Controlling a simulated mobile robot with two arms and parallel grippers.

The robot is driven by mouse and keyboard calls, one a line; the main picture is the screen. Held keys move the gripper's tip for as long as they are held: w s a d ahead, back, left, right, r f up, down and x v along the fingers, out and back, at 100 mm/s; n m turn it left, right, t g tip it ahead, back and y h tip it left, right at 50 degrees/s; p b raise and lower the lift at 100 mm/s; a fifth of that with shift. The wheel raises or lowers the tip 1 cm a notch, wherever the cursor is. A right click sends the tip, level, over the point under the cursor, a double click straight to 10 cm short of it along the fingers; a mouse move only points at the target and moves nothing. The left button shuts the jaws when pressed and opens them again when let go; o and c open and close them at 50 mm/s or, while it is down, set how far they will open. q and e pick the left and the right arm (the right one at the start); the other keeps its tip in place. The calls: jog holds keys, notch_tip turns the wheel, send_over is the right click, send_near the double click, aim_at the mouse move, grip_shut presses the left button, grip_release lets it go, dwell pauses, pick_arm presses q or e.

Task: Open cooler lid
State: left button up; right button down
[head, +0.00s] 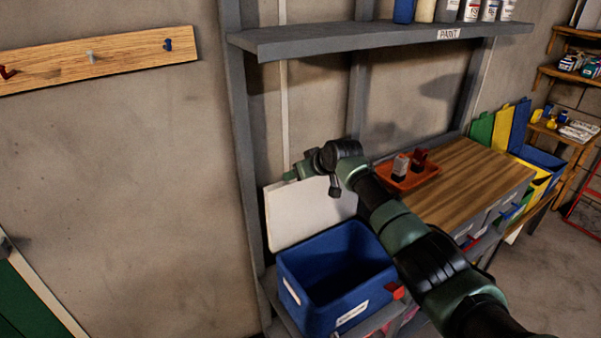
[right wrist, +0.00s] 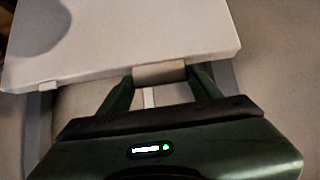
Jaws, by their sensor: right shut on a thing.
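The blue cooler (head: 308,293) stands on a grey shelf in the head view, its dark inside showing. Its white lid (head: 292,218) stands up steeply at the back of the cooler, partly hidden behind my right arm. My right gripper (head: 290,176) is at the lid's upper left edge. In the right wrist view, the fingers of the right gripper (right wrist: 159,78) are on either side of a pale tab at the edge of the lid (right wrist: 130,35), shut on it. My left gripper is in neither view.
A grey shelf marked PAINT (head: 375,39) runs above the lid. A wooden bench top (head: 465,180) with an orange tray (head: 424,178) is to the right. A hook rack (head: 125,53) hangs on the bare wall at left. A grey post (head: 242,140) stands close beside the lid.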

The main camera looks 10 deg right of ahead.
jog(key=shift+c, duration=1.6)
grip_release()
jog(key=shift+w+r, duration=0.1)
jog(key=shift+r, duration=0.3)
jog(key=shift+f, duration=0.1)
jog(key=shift+s+d, duration=0.1)
jog(key=shift+s, duration=0.1)
jog(key=b+v, duration=0.1)
jog(key=v, duration=0.6)
jog(key=shift+s+r, duration=0.25)
jog(key=shift+s, duration=0.05)
